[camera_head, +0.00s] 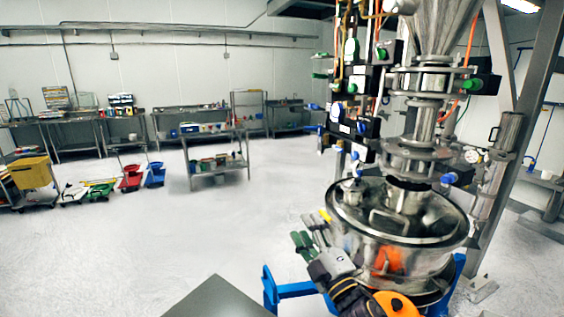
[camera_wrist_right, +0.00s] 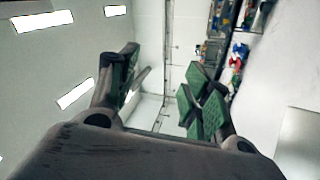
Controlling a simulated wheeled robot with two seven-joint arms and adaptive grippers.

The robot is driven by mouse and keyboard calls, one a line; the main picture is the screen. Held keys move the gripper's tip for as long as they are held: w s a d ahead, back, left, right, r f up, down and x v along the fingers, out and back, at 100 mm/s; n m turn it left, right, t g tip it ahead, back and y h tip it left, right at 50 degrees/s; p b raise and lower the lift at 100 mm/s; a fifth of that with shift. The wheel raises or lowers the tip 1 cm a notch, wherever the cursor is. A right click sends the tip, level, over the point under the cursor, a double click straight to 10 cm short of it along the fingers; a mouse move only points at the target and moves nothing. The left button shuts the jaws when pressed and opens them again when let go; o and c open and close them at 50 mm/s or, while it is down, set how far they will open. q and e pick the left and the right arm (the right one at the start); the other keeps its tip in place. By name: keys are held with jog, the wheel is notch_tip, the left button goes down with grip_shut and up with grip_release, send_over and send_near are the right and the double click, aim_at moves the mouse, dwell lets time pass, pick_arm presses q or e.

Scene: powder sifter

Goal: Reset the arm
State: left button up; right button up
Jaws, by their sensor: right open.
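My right gripper (camera_head: 308,242) is in front of the left side of the steel sifter drum (camera_head: 405,232) in the head view. Its green-padded fingers point up and to the left. In the right wrist view the same gripper (camera_wrist_right: 160,88) has its fingers spread apart, with nothing between them. I cannot tell from these views whether the arm touches the drum. My orange and black right arm (camera_head: 375,303) comes in from the bottom. My left gripper is not in view.
A steel hopper and pipe column (camera_head: 425,105) rises above the drum, with valves beside it. A blue frame (camera_head: 288,290) stands below. A grey flat surface (camera_head: 220,300) is at the bottom. Open floor (camera_head: 150,235) lies to the left, with shelves (camera_head: 217,160) farther back.

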jog(key=s+d+f+m+g+h, duration=0.25)
jog(key=d+f+m+h, duration=0.3)
jog(key=f, duration=0.35)
jog(key=s+d+f+m+g+h, duration=0.2)
jog(key=d+f+m+g+h, duration=0.15)
jog(key=d+f+m, duration=0.35)
jog(key=s+d+f+m+g, duration=0.25)
jog(key=s+f+g, duration=0.25)
jog(key=s+f, duration=0.4)
jog(key=s+d+f+m+g, duration=0.1)
jog(key=s+f+m+g, duration=0.2)
jog(key=s+f+g, duration=0.55)
jog(key=s+f+t, duration=0.1)
jog(key=s+f, duration=0.2)
jog(key=f, duration=1.3)
jog(key=s+f+t, duration=0.1)
jog(key=s+f, duration=0.2)
jog(key=f, duration=1.3)
jog(key=s+d+f, duration=0.2)
jog(key=s+f, duration=0.7)
jog(key=s, duration=0.1)
jog(key=s+d+f, duration=0.2)
jog(key=s+f, duration=0.8)
jog(key=s, duration=0.1)
jog(key=shift+s+f+n+g, duration=0.2)
jog(key=shift+n+g, duration=0.2)
jog(key=shift+g, duration=0.05)
